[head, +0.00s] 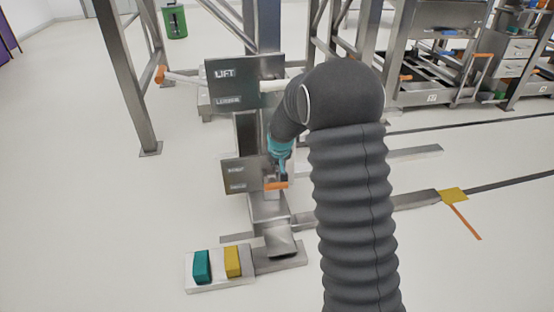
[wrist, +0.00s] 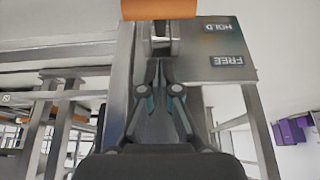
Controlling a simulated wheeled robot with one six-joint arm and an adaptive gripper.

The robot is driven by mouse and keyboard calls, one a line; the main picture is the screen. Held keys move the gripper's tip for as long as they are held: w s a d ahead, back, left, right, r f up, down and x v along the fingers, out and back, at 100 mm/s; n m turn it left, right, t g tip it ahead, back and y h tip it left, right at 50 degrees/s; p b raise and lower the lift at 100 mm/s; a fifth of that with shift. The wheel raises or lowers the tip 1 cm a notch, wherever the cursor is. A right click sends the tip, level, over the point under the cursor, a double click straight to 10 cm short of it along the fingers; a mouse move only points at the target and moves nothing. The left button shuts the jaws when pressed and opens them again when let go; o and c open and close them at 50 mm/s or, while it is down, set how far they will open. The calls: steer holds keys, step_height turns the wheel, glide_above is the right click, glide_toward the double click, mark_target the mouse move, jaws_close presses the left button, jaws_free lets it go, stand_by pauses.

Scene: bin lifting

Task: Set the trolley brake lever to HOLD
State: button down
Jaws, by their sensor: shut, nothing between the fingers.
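A grey plate marked HOLD and FREE (wrist: 232,45) shows upside down in the wrist view. The lower plate in the head view (head: 236,177) has small labels I cannot read clearly. An orange handle (head: 276,185) stands beside this plate; in the wrist view the orange bar (wrist: 160,9) is cut by the top edge, nearer the HOLD word than FREE. My gripper (wrist: 160,64) is shut and empty, its fingertips pointing toward the orange bar. In the head view my gripper (head: 280,174) is just above the handle, partly hidden by my arm. I cannot tell whether they touch.
A LIFT and LOWER plate (head: 245,80) is above, with another orange-tipped lever (head: 160,75) at its left. A pedestal with teal (head: 202,266) and yellow (head: 232,262) blocks is on the floor in front. Metal posts stand around; the floor at left is clear.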

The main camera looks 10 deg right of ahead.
mark_target(275, 182)
step_height(275, 182, down, 4)
steer(key=shift+s+r, duration=0.1)
steer(key=shift+s+f, duration=0.25)
steer(key=shift+f, duration=0.45)
steer(key=shift+s+f+b, duration=0.1)
steer(key=shift+b, duration=0.2)
